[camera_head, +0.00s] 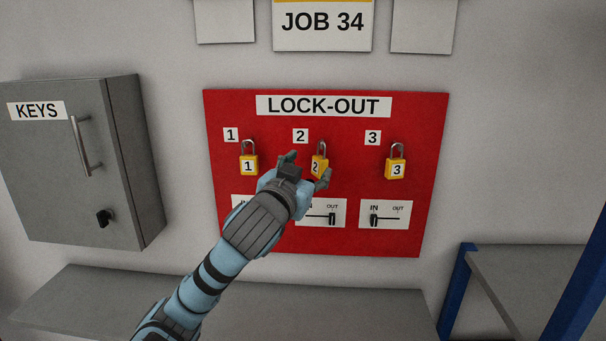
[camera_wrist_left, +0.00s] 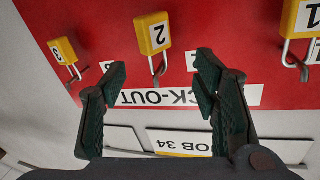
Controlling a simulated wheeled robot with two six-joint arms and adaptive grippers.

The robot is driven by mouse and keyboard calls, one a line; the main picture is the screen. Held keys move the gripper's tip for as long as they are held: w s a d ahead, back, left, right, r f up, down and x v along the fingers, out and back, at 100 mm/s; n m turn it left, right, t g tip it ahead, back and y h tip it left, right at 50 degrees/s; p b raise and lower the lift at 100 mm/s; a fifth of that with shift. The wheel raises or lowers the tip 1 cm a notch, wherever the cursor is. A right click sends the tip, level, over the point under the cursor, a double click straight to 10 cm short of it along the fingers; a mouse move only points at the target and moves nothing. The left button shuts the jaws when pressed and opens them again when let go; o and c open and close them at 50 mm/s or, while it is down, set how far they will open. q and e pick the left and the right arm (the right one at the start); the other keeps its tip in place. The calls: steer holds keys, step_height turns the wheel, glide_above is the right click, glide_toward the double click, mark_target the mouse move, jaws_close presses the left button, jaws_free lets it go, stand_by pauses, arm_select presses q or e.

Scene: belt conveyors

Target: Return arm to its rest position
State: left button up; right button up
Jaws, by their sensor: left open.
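My left gripper (camera_head: 308,169) is open in front of the red lock-out board (camera_head: 430,200), near the yellow padlock 2 (camera_head: 319,166). Its fingers partly cover that padlock in the head view. In the left wrist view, which is upside down, padlock 2 (camera_wrist_left: 152,34) shows beyond the two spread fingertips (camera_wrist_left: 160,78), with its shackle in the gap. Nothing is held between the fingers. Whether a finger touches the padlock I cannot tell. Padlock 1 (camera_head: 248,166) and padlock 3 (camera_head: 396,169) hang on either side. My right gripper is out of view.
A grey KEYS cabinet (camera_head: 70,180) is on the wall at left, with a bar handle and a black knob. IN/OUT levers (camera_head: 374,219) sit below the padlocks. A grey ledge (camera_head: 370,310) runs below the board; a blue-framed shelf (camera_head: 455,290) stands at right.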

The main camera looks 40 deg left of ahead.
arm_select(q)
steer(key=v, duration=0.3)
steer(key=shift+s+d, duration=0.15)
steer(key=shift+s, duration=0.1)
